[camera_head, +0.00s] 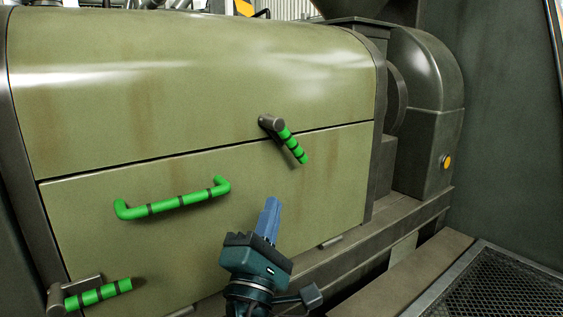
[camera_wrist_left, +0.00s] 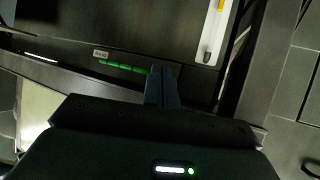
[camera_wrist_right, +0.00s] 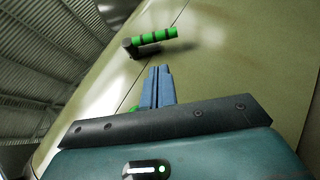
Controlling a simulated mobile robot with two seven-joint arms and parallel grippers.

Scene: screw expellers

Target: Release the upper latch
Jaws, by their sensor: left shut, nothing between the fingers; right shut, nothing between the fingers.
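The upper latch (camera_head: 291,145) is a green grip with black bands on a dark pivot. It sits at the seam between the olive upper cover and the lower panel, pointing down and right. In the right wrist view the upper latch (camera_wrist_right: 155,37) lies beyond my fingers. My right gripper (camera_head: 270,205) has blue fingers, shut and empty, below the latch and apart from it. My left gripper (camera_wrist_left: 161,72) is out of the head view. In its wrist view it is shut and empty, with a small green banded bar (camera_wrist_left: 125,66) beyond its fingers.
A green U-shaped handle (camera_head: 175,202) is on the lower panel, left of my right gripper. A lower green latch (camera_head: 98,295) is at the bottom left. A metal ledge (camera_head: 380,235) runs along the machine's base. A mesh grate (camera_head: 500,285) lies at the lower right.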

